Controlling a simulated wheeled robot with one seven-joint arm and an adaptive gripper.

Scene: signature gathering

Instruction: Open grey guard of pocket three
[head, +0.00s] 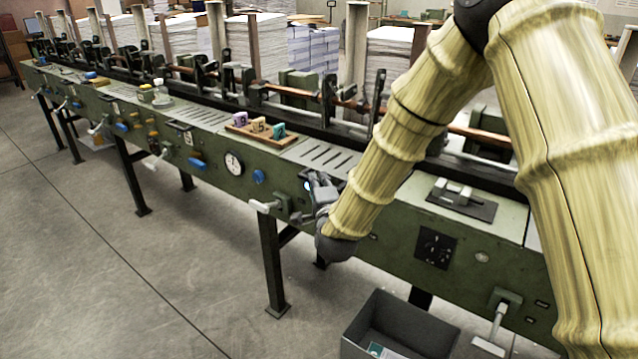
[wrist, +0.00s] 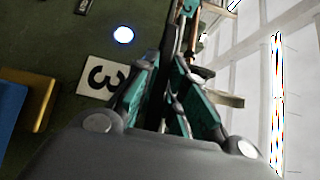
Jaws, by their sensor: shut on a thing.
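A white plate with a black 3 (wrist: 101,76) shows beside my gripper on the green machine front in the wrist view. My gripper (wrist: 172,82) has its two fingers closed around a thin dark piece between them, which appears to be the grey guard of pocket three. The fingers cover most of this piece, and I cannot tell how far the guard is open. In the head view my gripper (head: 322,188) is at the machine's front face, below the slotted top. My wrist hides much of that spot.
The long green machine (head: 400,205) runs across the view. A lever handle (head: 265,206) sticks out left of my gripper, with a dial (head: 234,163) further left. Numbered blocks (head: 260,126) stand on top. A grey bin (head: 402,328) is below.

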